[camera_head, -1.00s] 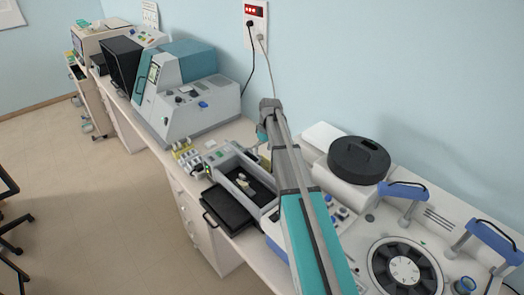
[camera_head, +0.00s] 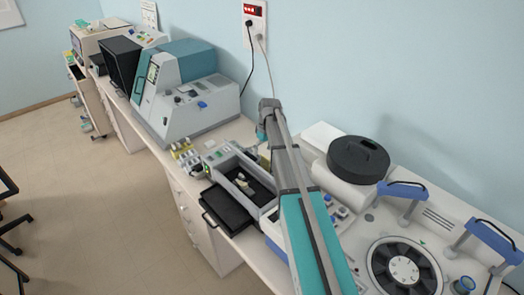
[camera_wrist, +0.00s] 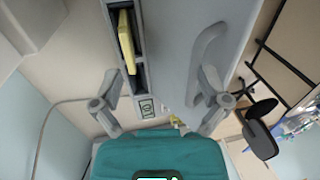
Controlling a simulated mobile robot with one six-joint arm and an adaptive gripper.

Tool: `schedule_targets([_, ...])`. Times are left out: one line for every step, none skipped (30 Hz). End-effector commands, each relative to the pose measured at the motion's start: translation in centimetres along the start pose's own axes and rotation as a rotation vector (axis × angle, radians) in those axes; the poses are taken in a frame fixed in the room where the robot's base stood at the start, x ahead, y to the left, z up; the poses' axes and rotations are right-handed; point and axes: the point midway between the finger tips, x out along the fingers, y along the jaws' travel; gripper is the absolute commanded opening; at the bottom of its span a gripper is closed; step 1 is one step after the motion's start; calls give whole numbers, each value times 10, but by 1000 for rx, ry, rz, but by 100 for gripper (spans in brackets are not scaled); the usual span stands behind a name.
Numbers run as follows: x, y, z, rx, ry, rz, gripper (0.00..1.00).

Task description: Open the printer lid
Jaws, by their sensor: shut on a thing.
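The printer appears to be the grey box (camera_head: 234,160) with a dark open well in the middle of the bench. A light grey panel (camera_wrist: 180,35) with a curved grey handle (camera_wrist: 207,50) fills the middle of the wrist view and appears to be its lid. My gripper (camera_wrist: 160,98) has its fingers well apart, on either side of the panel's near end, shut on it. The exact contact is hard to see. Beside the panel is a dark slot with a yellow piece (camera_wrist: 126,42). In the head view my arm hides much of the gripper.
A black tray (camera_head: 228,208) with a handle juts out over the bench's front edge. A teal and grey machine (camera_head: 185,90) stands farther back. A black round lid (camera_head: 358,160) and a carousel machine (camera_head: 440,215) stand at right. A cable hangs from the wall socket (camera_head: 256,28).

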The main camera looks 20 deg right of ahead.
Motion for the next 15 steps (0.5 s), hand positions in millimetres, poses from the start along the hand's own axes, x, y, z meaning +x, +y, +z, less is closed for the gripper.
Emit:
schedule_targets([1, 3, 1, 2, -2, 7, 57])
schedule_targets([1, 3, 1, 2, -2, 7, 57])
schedule_targets([1, 2, 1, 1, -2, 6, 57])
schedule_targets([1, 2, 1, 1, -2, 6, 57])
schedule_targets([0, 2, 1, 1, -2, 6, 57])
schedule_targets([0, 3, 1, 1, -2, 6, 57])
schedule_targets([0, 3, 1, 1, -1, 6, 56])
schedule_targets([-1, 4, 1, 1, -1, 6, 56])
schedule_targets([-1, 5, 1, 1, -1, 6, 56])
schedule_targets([-2, 6, 1, 2, -1, 6, 55])
schedule_targets([-2, 7, 1, 1, -1, 6, 55])
schedule_targets([-4, 8, 0, 1, -1, 6, 55])
schedule_targets([-4, 10, 0, 1, -1, 6, 55])
schedule_targets([-5, 11, 0, 1, -1, 6, 54])
schedule_targets([-6, 13, 0, 1, -1, 6, 54])
